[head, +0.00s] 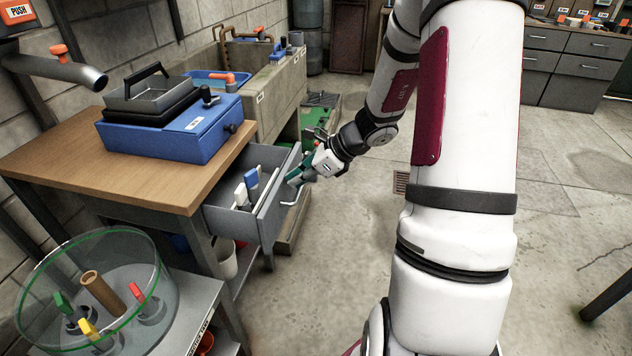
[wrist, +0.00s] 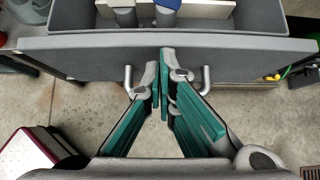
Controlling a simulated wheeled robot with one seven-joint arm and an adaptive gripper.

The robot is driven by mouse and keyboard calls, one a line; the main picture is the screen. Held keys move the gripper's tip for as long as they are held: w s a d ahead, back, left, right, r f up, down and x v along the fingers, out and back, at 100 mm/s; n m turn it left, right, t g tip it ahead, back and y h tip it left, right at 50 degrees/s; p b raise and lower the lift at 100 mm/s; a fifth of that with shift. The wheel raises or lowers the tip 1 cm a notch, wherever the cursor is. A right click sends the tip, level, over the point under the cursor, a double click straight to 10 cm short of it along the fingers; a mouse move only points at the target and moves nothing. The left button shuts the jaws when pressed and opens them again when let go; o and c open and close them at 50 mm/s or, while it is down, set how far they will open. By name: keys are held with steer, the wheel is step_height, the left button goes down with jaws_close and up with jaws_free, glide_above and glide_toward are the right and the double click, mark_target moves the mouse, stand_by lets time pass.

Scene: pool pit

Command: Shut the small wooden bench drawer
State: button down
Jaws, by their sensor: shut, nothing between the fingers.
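The grey drawer (head: 274,212) under the wooden-topped bench (head: 60,150) stands pulled out in the head view. Blue- and white-handled tools (head: 250,180) lie in it. In the wrist view its front panel (wrist: 80,58) runs across the upper part, with a metal bar handle (wrist: 207,78) on it. My gripper (head: 294,180) is at the outer side of the drawer front, close to the handle. In the wrist view its green-padded fingers (wrist: 162,75) are together and empty, with tips between the handle's two posts. They hide the handle's middle. I cannot tell whether the tips touch the panel.
A blue box with a grey tray (head: 175,125) sits on the bench top. A glass bowl (head: 95,290) with several coloured-handled items stands on a lower shelf at front left. A stone sink (head: 275,90) is behind the bench. The concrete floor to the right is mostly open.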

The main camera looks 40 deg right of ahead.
steer(key=w+a, duration=0.9)
steer(key=w, duration=0.2)
steer(key=shift+w, duration=0.3)
steer(key=shift+a, duration=0.15)
